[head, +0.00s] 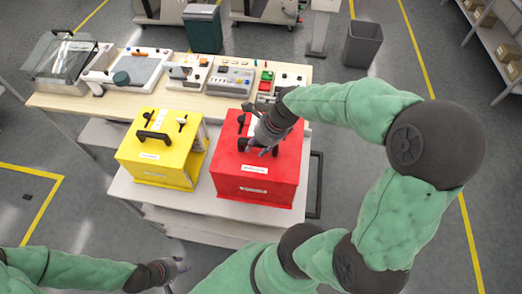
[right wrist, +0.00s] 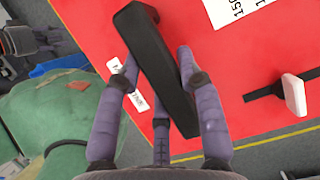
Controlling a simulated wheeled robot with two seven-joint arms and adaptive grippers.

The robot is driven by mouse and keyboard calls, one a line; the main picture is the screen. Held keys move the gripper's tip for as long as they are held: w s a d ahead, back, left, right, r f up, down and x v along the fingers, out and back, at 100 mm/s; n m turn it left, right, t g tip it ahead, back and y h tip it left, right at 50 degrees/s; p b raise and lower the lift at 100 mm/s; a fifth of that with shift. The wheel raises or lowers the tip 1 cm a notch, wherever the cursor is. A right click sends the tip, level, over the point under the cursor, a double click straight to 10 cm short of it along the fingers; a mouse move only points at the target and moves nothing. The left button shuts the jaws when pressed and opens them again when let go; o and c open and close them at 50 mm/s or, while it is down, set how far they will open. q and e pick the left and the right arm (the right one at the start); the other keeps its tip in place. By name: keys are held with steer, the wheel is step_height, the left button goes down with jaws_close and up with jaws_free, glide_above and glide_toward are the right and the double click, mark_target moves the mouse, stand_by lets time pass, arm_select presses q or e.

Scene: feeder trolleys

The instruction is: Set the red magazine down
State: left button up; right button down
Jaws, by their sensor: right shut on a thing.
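The red magazine (head: 280,185) is a red box with a black handle and white labels, at the right of the white trolley top in the head view. Its red top (right wrist: 225,75) fills much of the right wrist view. My right gripper (head: 262,150) is over it, with its fingers around the black handle (right wrist: 150,60) and shut on it. The magazine looks upright; I cannot tell whether its bottom touches the trolley top. My left gripper (head: 172,272) is low at the left, away from the trolley, and empty; its fingers are too small to read.
A yellow magazine (head: 150,168) stands left of the red one on the white trolley top (head: 205,200), a narrow gap between. Behind is a wooden bench (head: 70,101) with devices. A grey bin (head: 361,45) stands at the back right.

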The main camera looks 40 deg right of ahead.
steer(key=w+d+f, duration=0.1)
steer(key=w+f, duration=0.3)
steer(key=w+d+f, duration=0.1)
steer(key=w+f, duration=0.1)
steer(key=shift+w+d, duration=0.15)
steer(key=shift+d, duration=0.2)
steer(key=shift+f+p, duration=0.3)
steer(key=shift+f, duration=1.35)
steer(key=c, duration=1.2)
jaws_free()
steer(key=shift+a+f, duration=0.1)
steer(key=shift+f, duration=0.15)
steer(key=o, duration=0.4)
steer(key=shift+s+a, duration=0.1)
steer(key=shift+s, duration=0.1)
steer(key=shift+r, duration=0.1)
steer(key=v, duration=1.2)
steer(key=shift+w, duration=0.1)
